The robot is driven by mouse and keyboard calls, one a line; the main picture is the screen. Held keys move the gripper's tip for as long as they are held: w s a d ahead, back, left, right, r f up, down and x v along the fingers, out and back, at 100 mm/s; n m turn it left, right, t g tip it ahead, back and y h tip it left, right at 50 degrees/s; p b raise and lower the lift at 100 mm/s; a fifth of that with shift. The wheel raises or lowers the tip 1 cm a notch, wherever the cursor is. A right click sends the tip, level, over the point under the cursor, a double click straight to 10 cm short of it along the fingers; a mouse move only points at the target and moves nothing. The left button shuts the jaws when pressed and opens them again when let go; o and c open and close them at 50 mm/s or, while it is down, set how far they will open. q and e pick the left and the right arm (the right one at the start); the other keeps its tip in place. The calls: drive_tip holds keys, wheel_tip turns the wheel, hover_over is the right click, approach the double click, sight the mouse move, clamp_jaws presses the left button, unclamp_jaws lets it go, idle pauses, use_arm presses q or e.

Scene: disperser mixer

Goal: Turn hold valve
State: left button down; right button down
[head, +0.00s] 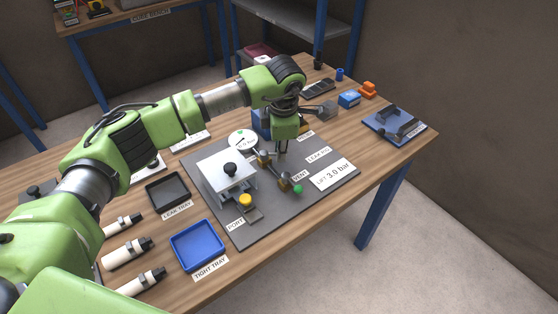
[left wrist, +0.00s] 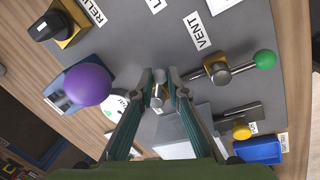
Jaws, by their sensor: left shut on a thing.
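The brass hold valve (head: 263,158) stands on the grey panel (head: 318,190) between the gauge and the vent valve. Its label is not readable. My left gripper (head: 281,154) reaches down over it from above. In the left wrist view, the fingers of my left gripper (left wrist: 159,80) are closed around the small metal handle of the hold valve (left wrist: 157,97). The vent valve (left wrist: 218,72) is beside it, with a green-tipped lever (left wrist: 264,59) pointing away from the hold valve. My right gripper is not in view.
A white-topped fixture with a black knob (head: 231,169) and a round gauge (head: 243,140) stand near the gripper. A purple ball (left wrist: 88,84) is close to the fingers. The blue tray (head: 198,245) and dark tray (head: 168,191) lie to the left. The panel's right side is mostly flat.

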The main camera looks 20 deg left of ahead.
use_arm(q)
drive_tip(key=n+b, duration=0.1)
drive_tip(key=w+n, duration=0.1)
drive_tip(key=shift+w+a+f+n+y+b, duration=0.1)
drive_tip(key=shift+n+y+b, duration=0.2)
drive_tip(key=shift+b, duration=0.1)
drive_tip(key=shift+w+a+n+g+b, duration=0.15)
drive_tip(key=shift+w+a+n+b, duration=0.2)
drive_tip(key=shift+n, duration=0.45)
drive_tip(key=shift+w+n+g+b, duration=0.15)
drive_tip(key=shift+n+b, duration=0.3)
drive_tip(key=shift+n, duration=0.35)
drive_tip(key=shift+r, duration=0.2)
drive_tip(key=c, duration=2)
unclamp_jaws()
drive_tip(key=shift+f, duration=0.1)
drive_tip(key=r, duration=0.4)
drive_tip(key=s+d+r, duration=0.1)
drive_tip(key=r, duration=0.7)
drive_tip(key=shift+s+d, duration=0.15)
drive_tip(key=shift+d, duration=0.25)
drive_tip(key=shift+f, duration=0.1)
